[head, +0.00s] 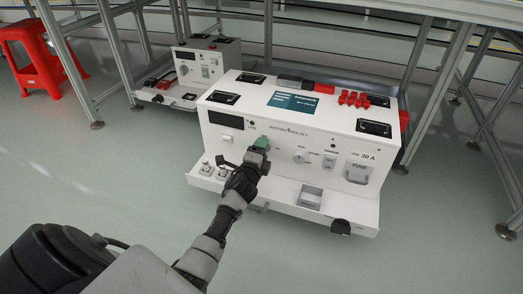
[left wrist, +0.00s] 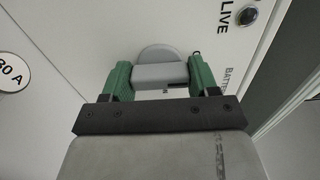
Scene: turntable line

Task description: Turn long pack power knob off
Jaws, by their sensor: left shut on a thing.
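The long pack (head: 280,122) is a wide white box with a sloped control front, standing near the floor on a white tray. My left gripper (head: 259,148) is at its front, left of centre, below the LIVE lamp (head: 251,123). In the left wrist view my green fingers (left wrist: 160,82) are shut on a grey knob (left wrist: 158,56), one finger at each end of its bar. The round base shows beyond the bar. In the head view the gripper hides this knob. Its labels are mostly covered, so its setting cannot be read. My right gripper is not in view.
On the same front are a white dial (head: 300,156), a small switch (head: 328,162) and a fuse handle (head: 358,168). Red terminals (head: 353,98) stand on top. A smaller pack (head: 207,64) is behind left. Metal frame legs flank the packs; a red stool (head: 35,60) stands far left.

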